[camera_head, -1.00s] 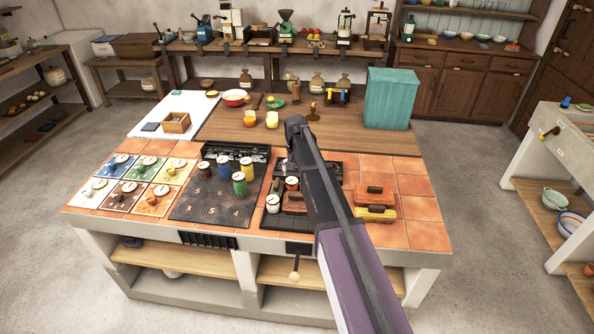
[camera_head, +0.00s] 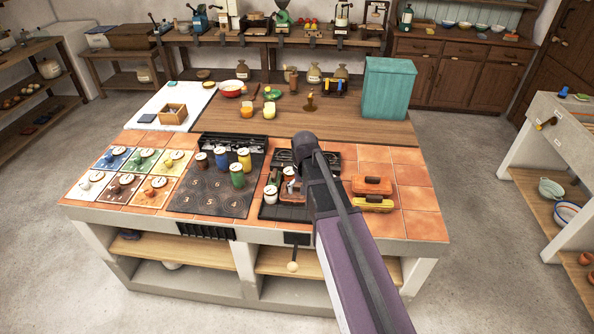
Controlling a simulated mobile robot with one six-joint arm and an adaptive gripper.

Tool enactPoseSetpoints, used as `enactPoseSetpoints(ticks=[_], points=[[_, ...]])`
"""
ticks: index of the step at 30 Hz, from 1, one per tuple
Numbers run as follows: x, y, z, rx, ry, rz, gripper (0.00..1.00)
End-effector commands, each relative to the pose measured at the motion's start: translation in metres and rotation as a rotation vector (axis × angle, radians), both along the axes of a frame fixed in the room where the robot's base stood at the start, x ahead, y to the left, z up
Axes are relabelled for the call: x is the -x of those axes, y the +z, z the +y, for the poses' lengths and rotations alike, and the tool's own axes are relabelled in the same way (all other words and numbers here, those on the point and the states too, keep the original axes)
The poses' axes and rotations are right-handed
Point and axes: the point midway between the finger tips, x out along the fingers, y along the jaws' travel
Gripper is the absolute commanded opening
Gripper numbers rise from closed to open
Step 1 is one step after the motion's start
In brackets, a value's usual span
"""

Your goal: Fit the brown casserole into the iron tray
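An orange-brown lidded casserole (camera_head: 371,185) stands on the tiles at the right, just behind a yellow one (camera_head: 373,203). The dark iron tray (camera_head: 283,213) lies on the worktop left of my arm. Several small jars and another brown lidded piece (camera_head: 292,197) sit on or at it, partly covered by my arm. I cannot tell for sure which brown piece is the casserole of the task. My arm reaches over the tray's right side. My gripper is hidden behind the arm, so its fingers and any hold do not show.
A dark hob (camera_head: 205,200) with several coloured jars lies left of the tray. Coloured tiles with shakers (camera_head: 122,182) are further left. A teal bin (camera_head: 388,88) and candles (camera_head: 268,110) stand behind. The right-hand tiles (camera_head: 424,200) are clear.

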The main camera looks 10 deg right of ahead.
Motion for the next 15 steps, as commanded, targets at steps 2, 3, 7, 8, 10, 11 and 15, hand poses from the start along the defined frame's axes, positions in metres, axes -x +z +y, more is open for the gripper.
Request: enactPoseSetpoints(ticks=[2, 3, 7, 8, 10, 11, 15], points=[[0.049, 0.000, -0.001, 0.000, 0.037, 0.000, 1.00], [0.065, 0.000, -0.001, 0.000, 0.054, 0.000, 1.00], [0.106, 0.000, -0.001, 0.000, 0.104, 0.000, 1.00], [0.114, 0.000, -0.001, 0.000, 0.112, 0.000, 1.00], [0.126, 0.000, -0.001, 0.000, 0.130, 0.000, 1.00], [0.130, 0.000, -0.001, 0.000, 0.135, 0.000, 1.00], [0.138, 0.000, -0.001, 0.000, 0.148, 0.000, 1.00]])
